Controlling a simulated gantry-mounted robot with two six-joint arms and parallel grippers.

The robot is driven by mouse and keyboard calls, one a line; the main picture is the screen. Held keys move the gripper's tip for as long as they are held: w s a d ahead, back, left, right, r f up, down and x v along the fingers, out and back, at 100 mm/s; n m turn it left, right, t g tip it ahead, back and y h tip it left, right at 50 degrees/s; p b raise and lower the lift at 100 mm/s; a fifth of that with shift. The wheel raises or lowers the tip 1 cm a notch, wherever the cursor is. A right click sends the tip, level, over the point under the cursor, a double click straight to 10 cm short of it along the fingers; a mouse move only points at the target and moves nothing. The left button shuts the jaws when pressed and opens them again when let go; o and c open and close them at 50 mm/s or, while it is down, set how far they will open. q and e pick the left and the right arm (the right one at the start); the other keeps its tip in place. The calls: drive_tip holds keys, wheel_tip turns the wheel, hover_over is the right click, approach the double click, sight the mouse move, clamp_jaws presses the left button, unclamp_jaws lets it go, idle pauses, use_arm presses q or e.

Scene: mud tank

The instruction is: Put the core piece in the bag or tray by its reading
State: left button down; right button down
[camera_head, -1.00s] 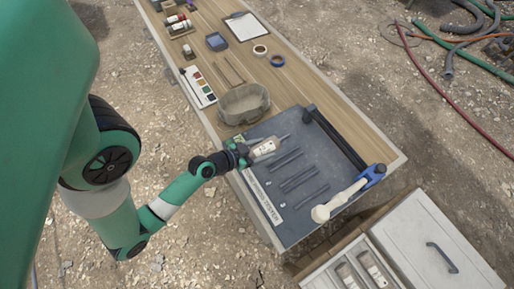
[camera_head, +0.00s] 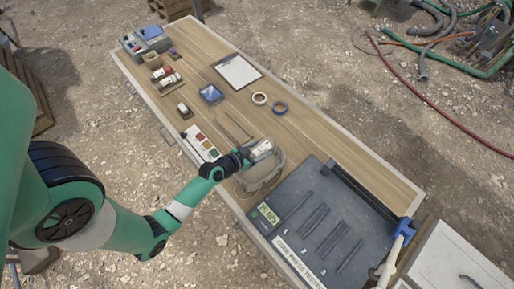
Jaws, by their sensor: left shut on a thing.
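My left gripper (camera_head: 246,155) is shut on the core piece (camera_head: 262,149), a pale grey cylinder with a light label. It holds the piece at the far rim of the open khaki bag (camera_head: 268,182), overlapping its mouth in the picture; I cannot tell the height between them. The dark grey core press tester (camera_head: 300,212) lies at the near end of the table, its slotted top empty. Its small green display (camera_head: 268,213) is lit, with digits too small to read surely.
A colour card (camera_head: 203,145), a blue tray (camera_head: 211,93), a clipboard (camera_head: 238,71) and two tape rolls lie farther along the table. A white cabinet (camera_head: 463,258) is partly visible at lower right.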

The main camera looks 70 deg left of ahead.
use_arm(q)
drive_tip(key=shift+d+f+b, duration=0.1)
drive_tip(key=shift+f+b, duration=0.3)
wheel_tip(320, 180, down, 12)
drive_tip(key=b, duration=1.1)
drive_tip(key=shift+f+b, duration=0.15)
drive_tip(key=shift+b, duration=0.2)
drive_tip(key=shift+f+b, duration=0.35)
drive_tip(key=shift+b, duration=0.1)
drive_tip(key=shift+f+b, duration=0.45)
drive_tip(key=shift+b, duration=0.1)
